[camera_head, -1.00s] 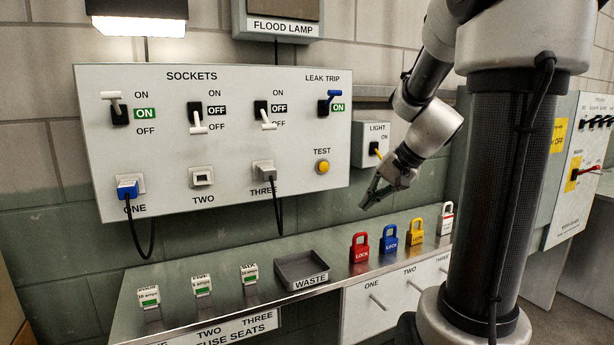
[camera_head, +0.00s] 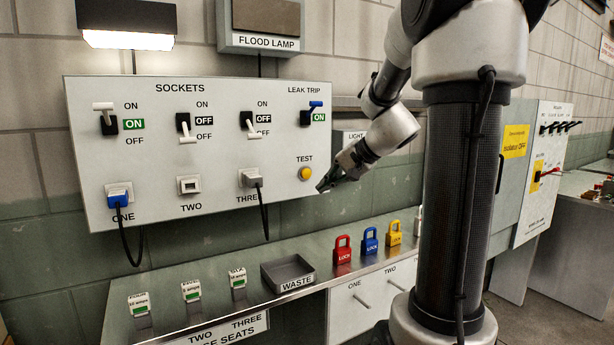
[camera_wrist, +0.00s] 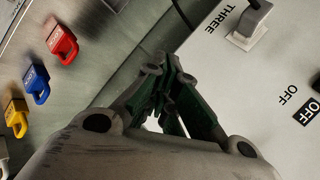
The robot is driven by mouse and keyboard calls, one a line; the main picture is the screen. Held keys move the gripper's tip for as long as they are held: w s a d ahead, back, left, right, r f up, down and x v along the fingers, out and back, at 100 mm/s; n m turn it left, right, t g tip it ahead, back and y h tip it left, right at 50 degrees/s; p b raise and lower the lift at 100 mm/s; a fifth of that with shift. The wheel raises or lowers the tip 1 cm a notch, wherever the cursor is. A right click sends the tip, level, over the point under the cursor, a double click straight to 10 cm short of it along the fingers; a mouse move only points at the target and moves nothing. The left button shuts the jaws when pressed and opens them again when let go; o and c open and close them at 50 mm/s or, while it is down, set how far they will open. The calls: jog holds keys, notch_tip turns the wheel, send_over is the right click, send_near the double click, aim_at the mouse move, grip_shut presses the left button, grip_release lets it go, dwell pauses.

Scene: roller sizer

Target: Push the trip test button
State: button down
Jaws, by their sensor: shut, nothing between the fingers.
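The round yellow trip test button (camera_head: 305,173) sits under the word TEST at the lower right of the white sockets panel (camera_head: 150,165). The blue leak trip lever (camera_head: 314,104) above it is up, beside the green ON label. My gripper (camera_head: 321,188) is shut and empty, with its tips just right of and a little below the button in the head view. I cannot tell how far the tips are from the panel face. In the wrist view the shut fingers (camera_wrist: 172,75) point along the panel's edge. The button does not show there.
Red (camera_head: 342,249), blue (camera_head: 370,241) and yellow (camera_head: 393,233) padlocks stand on the shelf below my gripper. A grey waste tray (camera_head: 287,272) and several fuses lie further left. A LIGHT box (camera_head: 348,137) is partly hidden behind my arm. A plug (camera_head: 250,178) with a cable is in socket three.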

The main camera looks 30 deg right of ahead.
jog(key=w, duration=0.8)
jog(key=shift+a, duration=0.15)
dwell(1.2)
jog(key=shift+w, duration=0.35)
jog(key=shift+w, duration=0.5)
dwell(0.7)
jog(key=shift+s, duration=0.95)
jog(key=s, duration=0.5)
